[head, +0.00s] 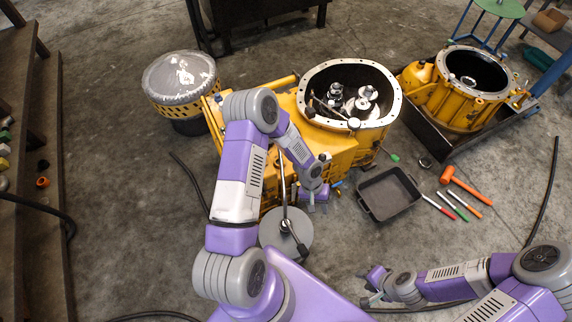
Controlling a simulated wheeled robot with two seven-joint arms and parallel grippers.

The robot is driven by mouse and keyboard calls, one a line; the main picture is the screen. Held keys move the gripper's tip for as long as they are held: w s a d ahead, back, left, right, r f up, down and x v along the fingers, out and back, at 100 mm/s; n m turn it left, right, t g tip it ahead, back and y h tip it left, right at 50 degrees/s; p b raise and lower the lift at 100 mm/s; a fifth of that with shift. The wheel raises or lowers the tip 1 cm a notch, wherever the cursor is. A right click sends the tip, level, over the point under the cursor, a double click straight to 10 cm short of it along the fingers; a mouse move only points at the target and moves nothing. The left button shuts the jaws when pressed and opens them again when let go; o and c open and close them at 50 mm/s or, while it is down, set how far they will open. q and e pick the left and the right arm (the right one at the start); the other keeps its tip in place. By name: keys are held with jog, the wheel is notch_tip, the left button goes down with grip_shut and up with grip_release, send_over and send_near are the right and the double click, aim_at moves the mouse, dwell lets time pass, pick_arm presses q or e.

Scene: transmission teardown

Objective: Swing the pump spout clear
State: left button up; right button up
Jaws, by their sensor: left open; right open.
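A grey round pump drum (272,237) stands on the floor in front of the yellow transmission housing (335,150). A thin metal tube (284,190) rises from its lid, with black fittings at the lid; I take this tube to be part of the pump, and I cannot make out clearly where the spout ends. My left arm covers part of it. My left gripper (317,203) is open, just right of the tube and in front of the housing; I cannot tell whether it touches anything. My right gripper (368,287) is open and empty, low over the floor to the right of the drum.
A black tray (389,193) lies right of the housing, beside an orange hammer (461,184) and several markers. A second yellow housing (455,105) sits in a dark bin at the right. A yellow-banded drum (180,78) stands at the back left.

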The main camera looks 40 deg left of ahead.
pick_arm(q)
jog(key=w+a+r+n+y, duration=0.1)
jog(key=w+a+n+y, duration=0.3)
jog(key=a, duration=0.6)
notch_tip(320, 180, up, 2)
jog(key=y, duration=0.2)
send_over(282, 168)
jog(key=d, duration=0.1)
jog(key=shift+g, duration=0.4)
jog(key=x, duration=0.2)
jog(key=w+b+x, duration=0.1)
jog(key=x, duration=0.1)
jog(key=shift+f, duration=0.45)
jog(key=shift+s+f, duration=0.1)
jog(key=shift+f, duration=0.5)
grip_shut()
